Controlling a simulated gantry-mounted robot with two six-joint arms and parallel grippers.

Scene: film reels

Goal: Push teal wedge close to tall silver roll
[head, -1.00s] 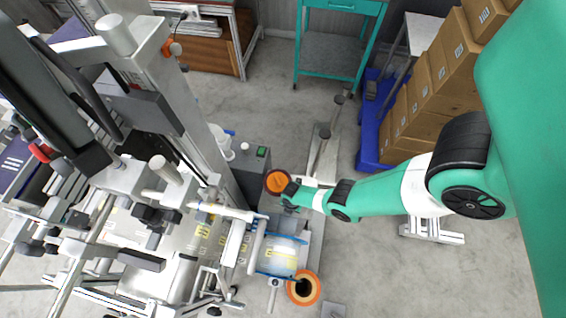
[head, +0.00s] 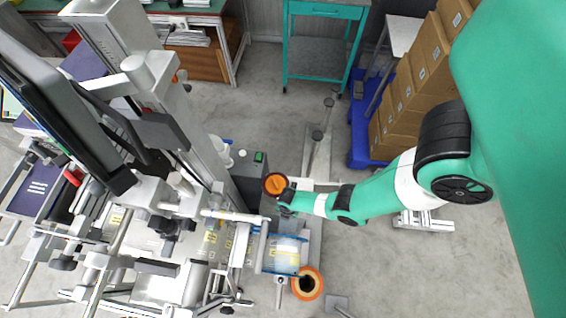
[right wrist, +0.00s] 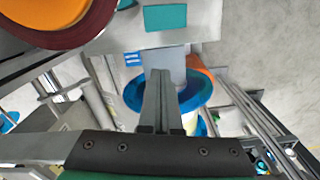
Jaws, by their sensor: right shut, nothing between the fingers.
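A small teal block (right wrist: 165,17), which looks like the wedge, lies on a pale grey surface at the top of the right wrist view. My right gripper (right wrist: 162,78) is shut and empty, with its fingertips pointing towards the block and apart from it in the picture. A silver-grey column (right wrist: 164,60) with a blue ring (right wrist: 198,85) shows behind the fingers; I cannot tell whether it is the tall silver roll. In the head view my right gripper (head: 285,207) is beside an orange disc, and the wedge cannot be made out there. My left gripper is not in view.
The orange disc (head: 275,185) stands close to my gripper; in the wrist view it has a dark red rim (right wrist: 113,18). A clear roll with blue edges (head: 284,254) and an orange ring (head: 308,284) are below. Machine frames crowd the left; floor (head: 400,270) is free at right.

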